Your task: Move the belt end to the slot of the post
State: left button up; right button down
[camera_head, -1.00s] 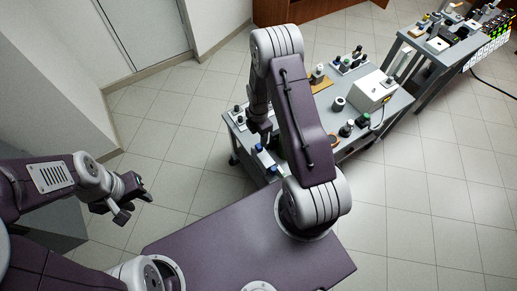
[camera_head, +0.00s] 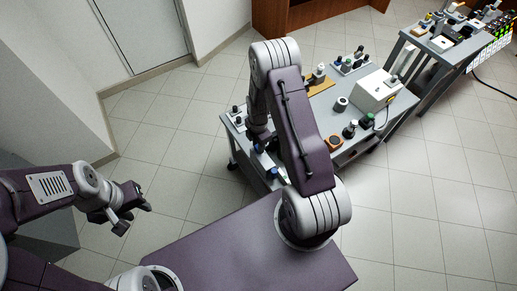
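I cannot make out a belt end or a slotted post in this view. My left gripper (camera_head: 132,212) hangs over bare floor at the left, with its fingers spread and nothing between them. My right arm reaches over the near end of the grey workbench (camera_head: 364,149). My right gripper (camera_head: 262,146) is down at the bench's left end, small and dark, partly covered by the arm, so its fingers and any held thing cannot be told.
The bench carries a white box (camera_head: 377,91), a brown round pad (camera_head: 333,143), a tan board (camera_head: 322,86) and several dark knobs and bottles. A second bench (camera_head: 423,72) stands behind at right. A brown cabinet (camera_head: 272,18) is at the back. Floor at right is clear.

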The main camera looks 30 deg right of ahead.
jog(key=shift+r, duration=0.1)
notch_tip(320, 180, up, 7)
jog(key=p, duration=0.6)
jog(key=shift+f, duration=0.2)
